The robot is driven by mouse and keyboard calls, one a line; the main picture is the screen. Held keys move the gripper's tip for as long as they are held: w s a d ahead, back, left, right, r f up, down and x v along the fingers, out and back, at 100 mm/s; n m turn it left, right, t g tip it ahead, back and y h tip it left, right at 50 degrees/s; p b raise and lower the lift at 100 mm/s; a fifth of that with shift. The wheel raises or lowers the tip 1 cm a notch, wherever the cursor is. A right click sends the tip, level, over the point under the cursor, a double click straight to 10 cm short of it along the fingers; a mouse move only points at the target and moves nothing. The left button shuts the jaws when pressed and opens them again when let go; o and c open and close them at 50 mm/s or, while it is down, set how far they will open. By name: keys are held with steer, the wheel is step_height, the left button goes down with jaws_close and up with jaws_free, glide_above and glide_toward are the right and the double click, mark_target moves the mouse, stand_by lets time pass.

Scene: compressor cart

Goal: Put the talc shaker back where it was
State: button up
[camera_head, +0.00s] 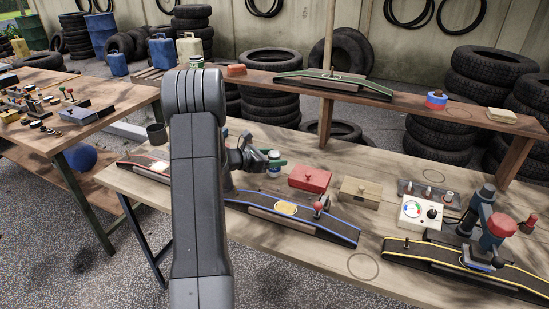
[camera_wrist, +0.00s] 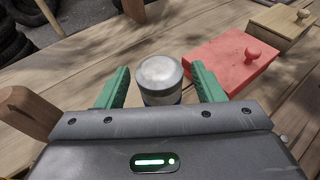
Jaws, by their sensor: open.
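A small round container with a grey-white lid and a blue band, which looks like the talc shaker (camera_wrist: 160,78), stands on the wooden bench. It also shows in the head view (camera_head: 273,155), partly hidden by my gripper. My gripper (camera_wrist: 160,88) is open, its green fingers on either side of the container. A narrow gap shows at each side, so it does not look clamped. My arm hides part of the bench around it. An empty drawn ring (camera_head: 363,266) is on the bench front, and another (camera_head: 455,113) is on the raised shelf.
A red lidded box (camera_head: 309,179) and a wooden box (camera_head: 359,192) stand right of the container. A blue-edged ramp (camera_head: 285,212) lies in front. A white gauge box (camera_head: 421,213) and a red-topped clamp (camera_head: 497,226) stand farther right. The shelf (camera_head: 390,101) runs behind.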

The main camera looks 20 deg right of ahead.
mark_target(274, 152)
steer(key=v, duration=1.1)
steer(key=shift+a, duration=0.25)
steer(key=shift+d, duration=0.15)
steer(key=x, duration=1.1)
steer(key=shift+d+f, duration=0.15)
steer(key=shift+d, duration=0.2)
steer(key=shift+d+r, duration=0.15)
steer(key=shift+r, duration=1.65)
steer(key=shift+f, duration=0.15)
